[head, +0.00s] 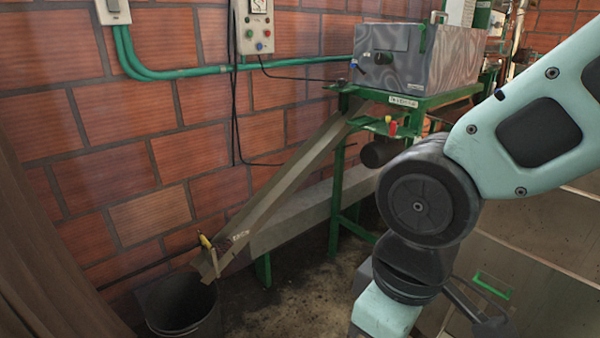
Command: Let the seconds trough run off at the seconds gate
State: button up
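A long sloping metal trough (285,180) runs from under the grey machine at the top down to the lower left. Small labels sit near its low end, too small to read; I take it for the seconds trough. A small gate (209,259) with a yellow and red handle (205,241) stands at the low end. Some dark reddish material (225,243) shows just behind it. A black bucket (180,304) stands on the floor under the low end; its inside looks dark. My arm fills the right side and bends downward; its gripper fingers cannot be made out.
The grey machine (390,58) stands on a green frame (440,100) with red and yellow handles (391,125). A brick wall (140,200) is behind. A brown curtain-like cloth (35,250) hangs left. Bare floor (285,300) lies right of the bucket; a green handle (491,287) is low right.

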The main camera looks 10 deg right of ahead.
aim_at(208, 253)
jog(key=i+j+u, duration=0.4)
jog(key=i+j, duration=0.5)
jog(key=i, duration=0.15)
